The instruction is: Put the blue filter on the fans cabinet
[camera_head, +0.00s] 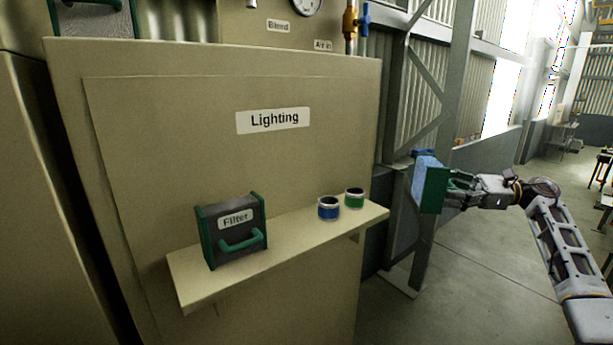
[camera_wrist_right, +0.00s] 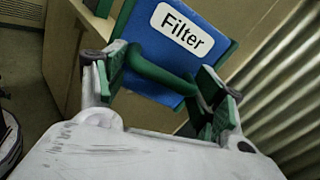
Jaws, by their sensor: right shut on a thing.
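The blue filter (camera_head: 424,176) is a box with a blue face, green sides and a green handle. My right gripper (camera_head: 453,189) is shut on its handle and holds it in the air, right of the cabinet shelf. In the right wrist view the filter (camera_wrist_right: 180,40), with its "Filter" label, shows beyond the right gripper (camera_wrist_right: 160,88). The cabinet (camera_head: 200,110) carries a "Lighting" label; no fans label shows. A dark filter (camera_head: 235,228) with green edges and a green handle stands on the shelf (camera_head: 290,243). My left gripper is out of view.
A blue-banded jar (camera_head: 328,209) and a green-banded jar (camera_head: 354,198) stand on the shelf's right part. A steel column (camera_head: 440,110) with braces rises behind the held filter. Pipes with a blue-handled valve (camera_head: 364,18) are above. Open floor (camera_head: 490,260) lies at the right.

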